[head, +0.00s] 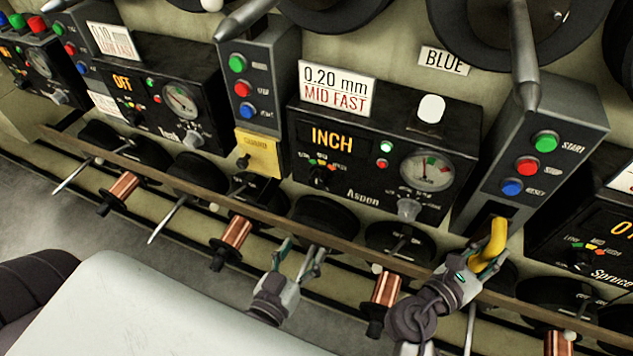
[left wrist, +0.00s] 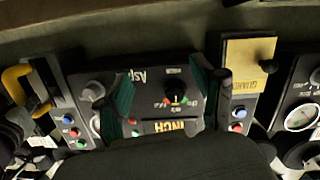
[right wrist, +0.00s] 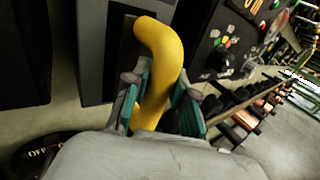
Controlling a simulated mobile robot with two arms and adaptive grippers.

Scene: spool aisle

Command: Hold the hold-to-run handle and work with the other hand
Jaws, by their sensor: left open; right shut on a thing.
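The yellow hold-to-run handle (head: 490,246) sticks out low on a grey column with START, STOP and RESET buttons. My right gripper (head: 482,256) is shut on the handle, which also shows between its fingers in the right wrist view (right wrist: 160,75). My left gripper (head: 297,254) is open and empty below the black Aspen panel (head: 365,165), whose display reads INCH. In the left wrist view the open fingers (left wrist: 170,92) frame the Aspen panel's selector knob (left wrist: 175,92), apart from it.
A wooden rail (head: 345,246) runs below the panels, with copper spools (head: 237,232) under it. A yellow GUARD plate (head: 258,153) with a black knob is left of Aspen. The Spruce panel (head: 590,240) is at right. Grey rods jut out above and below.

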